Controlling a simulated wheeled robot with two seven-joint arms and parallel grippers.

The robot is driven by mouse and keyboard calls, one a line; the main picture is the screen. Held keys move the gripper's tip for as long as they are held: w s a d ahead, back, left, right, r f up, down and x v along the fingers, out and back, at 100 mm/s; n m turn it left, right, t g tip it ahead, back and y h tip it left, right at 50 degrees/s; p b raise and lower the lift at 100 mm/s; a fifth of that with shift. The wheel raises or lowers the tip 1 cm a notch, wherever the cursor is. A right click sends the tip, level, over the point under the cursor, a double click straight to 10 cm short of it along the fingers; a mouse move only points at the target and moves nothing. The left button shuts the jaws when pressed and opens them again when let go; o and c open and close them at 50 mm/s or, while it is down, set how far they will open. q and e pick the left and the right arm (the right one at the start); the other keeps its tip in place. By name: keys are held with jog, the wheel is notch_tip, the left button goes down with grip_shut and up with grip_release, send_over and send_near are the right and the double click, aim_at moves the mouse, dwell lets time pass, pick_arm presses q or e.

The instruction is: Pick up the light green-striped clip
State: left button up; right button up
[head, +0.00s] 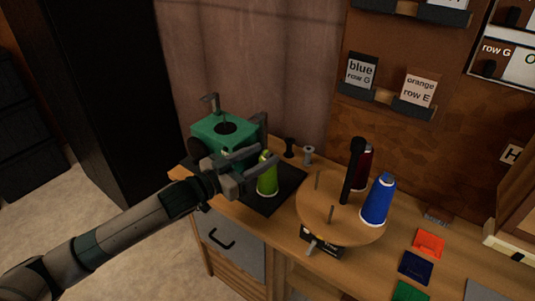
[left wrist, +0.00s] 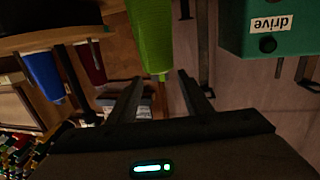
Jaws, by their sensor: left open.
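I cannot make out a light green-striped clip in either view. A lime-green cone of thread (head: 267,176) stands upright on a dark mat on the bench; it also shows in the left wrist view (left wrist: 150,36), at the top between the finger directions. My left gripper (head: 256,164) is open, its fingers beside the lime-green cone and in front of the green machine (head: 225,130). In the left wrist view the open fingers (left wrist: 163,78) have nothing clearly between them. I cannot tell whether they touch the cone. My right gripper is not in view.
A round wooden turntable (head: 318,213) holds a blue cone (head: 378,199), a dark red cone (head: 364,168) and upright pins. A small black spool (head: 289,148) and a grey one (head: 308,155) stand behind the lime-green cone. Coloured squares, including an orange one (head: 428,244), lie at right.

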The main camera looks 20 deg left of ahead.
pick_arm(q)
grip_shut()
dwell(0.3)
jog(key=d+r+b, duration=0.1)
jog(key=d+r, duration=1)
jog(key=shift+d, duration=0.35)
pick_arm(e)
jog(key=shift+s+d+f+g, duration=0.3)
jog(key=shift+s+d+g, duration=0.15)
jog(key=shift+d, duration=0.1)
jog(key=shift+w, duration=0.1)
